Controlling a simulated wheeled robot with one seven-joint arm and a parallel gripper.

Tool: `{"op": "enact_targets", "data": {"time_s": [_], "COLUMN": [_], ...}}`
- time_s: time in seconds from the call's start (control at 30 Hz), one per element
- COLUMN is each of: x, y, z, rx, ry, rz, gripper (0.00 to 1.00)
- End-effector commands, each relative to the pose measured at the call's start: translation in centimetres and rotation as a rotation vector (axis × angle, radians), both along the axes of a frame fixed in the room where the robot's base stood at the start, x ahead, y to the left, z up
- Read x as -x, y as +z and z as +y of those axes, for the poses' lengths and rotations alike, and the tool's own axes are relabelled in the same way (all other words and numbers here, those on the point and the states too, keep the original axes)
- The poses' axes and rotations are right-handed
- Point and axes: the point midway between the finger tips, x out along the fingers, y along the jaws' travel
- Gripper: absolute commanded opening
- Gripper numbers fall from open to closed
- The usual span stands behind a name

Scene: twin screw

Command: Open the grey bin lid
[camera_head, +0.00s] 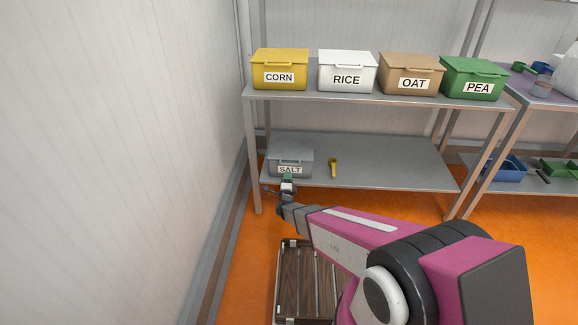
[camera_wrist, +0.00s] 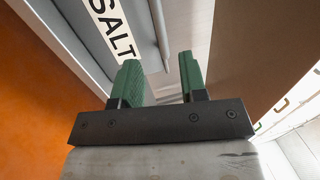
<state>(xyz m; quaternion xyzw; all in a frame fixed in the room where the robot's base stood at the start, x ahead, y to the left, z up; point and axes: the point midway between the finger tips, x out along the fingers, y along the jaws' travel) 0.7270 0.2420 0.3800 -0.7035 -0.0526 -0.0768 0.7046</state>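The grey bin (camera_head: 289,160) labelled SALT stands at the left end of the lower shelf, and its lid looks shut. My gripper (camera_head: 288,178) is at the front of the bin, just below its label in the head view. In the wrist view my gripper (camera_wrist: 161,80) has two green fingers standing apart with nothing between them. The grey bin (camera_wrist: 75,22) with its SALT label fills the upper left there, and a grey bar along it lies ahead of the fingertips. I cannot tell whether a finger touches the bin.
A yellow scoop (camera_head: 333,167) lies right of the bin on the lower shelf (camera_head: 400,165). The yellow CORN (camera_head: 279,70), white RICE (camera_head: 347,72), tan OAT (camera_head: 411,74) and green PEA (camera_head: 474,78) bins stand on the shelf above. A pale wall (camera_head: 120,150) is close on the left.

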Motion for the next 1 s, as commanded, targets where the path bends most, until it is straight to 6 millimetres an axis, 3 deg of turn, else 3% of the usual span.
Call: {"op": "enact_targets", "data": {"time_s": [0.5, 0.87, 0.9, 1.0], "x": [-8.3, -9.1, -9.1, -9.1], "y": [1.4, 1.7, 1.7, 1.7], "z": [-0.3, -0.3, -0.3, -0.3], "rx": [0.002, 0.002, 0.002, 0.002], "ry": [0.0, 0.001, 0.001, 0.001], "rz": [0.0, 0.001, 0.001, 0.001], "gripper": [0.39, 0.39, 0.33, 0.0]}}
